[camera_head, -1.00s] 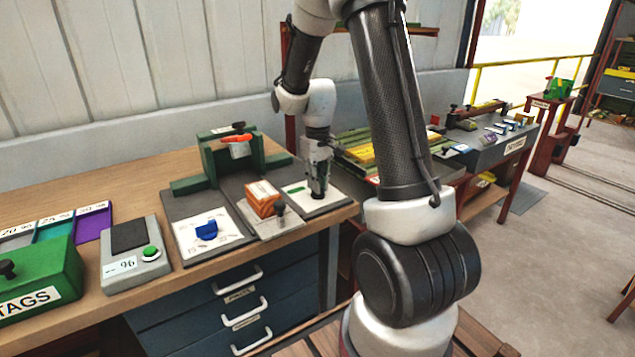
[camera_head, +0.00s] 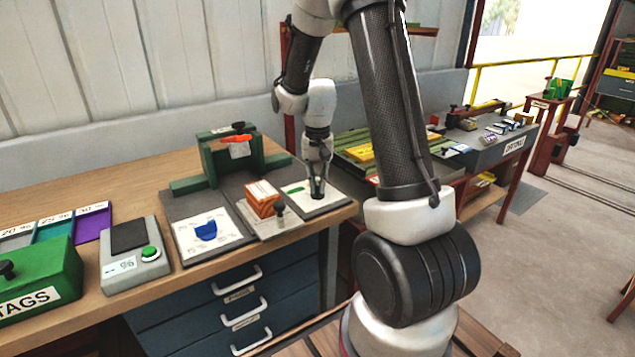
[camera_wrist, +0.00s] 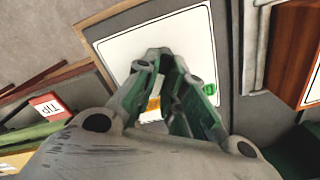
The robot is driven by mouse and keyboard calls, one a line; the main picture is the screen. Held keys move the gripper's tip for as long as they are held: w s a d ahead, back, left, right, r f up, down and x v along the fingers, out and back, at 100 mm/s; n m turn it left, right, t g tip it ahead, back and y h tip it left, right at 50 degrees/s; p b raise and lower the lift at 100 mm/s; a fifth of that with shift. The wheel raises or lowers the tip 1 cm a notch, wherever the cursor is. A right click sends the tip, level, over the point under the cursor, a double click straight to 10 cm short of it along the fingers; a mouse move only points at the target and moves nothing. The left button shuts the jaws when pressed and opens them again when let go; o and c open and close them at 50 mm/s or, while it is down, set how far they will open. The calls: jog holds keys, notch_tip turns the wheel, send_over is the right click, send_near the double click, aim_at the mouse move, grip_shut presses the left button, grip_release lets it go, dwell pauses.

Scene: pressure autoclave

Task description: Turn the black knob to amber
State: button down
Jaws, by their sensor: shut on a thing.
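My gripper (camera_head: 318,195) points down at the white-faced panel (camera_head: 336,194) near the right end of the wooden bench. Its fingers are drawn together, shut on the black knob, which they hide in both views. In the wrist view the gripper (camera_wrist: 160,60) lies over the white panel face (camera_wrist: 195,35). An amber mark (camera_wrist: 153,104) shows between the fingers. A green mark (camera_wrist: 210,89) lies just right of them; it also shows left of the gripper in the head view (camera_head: 296,189). Which mark the knob points to cannot be seen.
Left of the panel are an orange block (camera_head: 262,198) on a grey plate with a small dark knob (camera_head: 279,208), and a blue dial (camera_head: 207,231) on a white plate. A green fixture (camera_head: 197,165) stands behind. A grey box with a green button (camera_head: 149,253) is further left.

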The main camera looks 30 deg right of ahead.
aim_at(318, 184)
dwell(0.4)
jog(key=c, duration=1.5)
grip_release()
notch_tip(318, 184, up, 12)
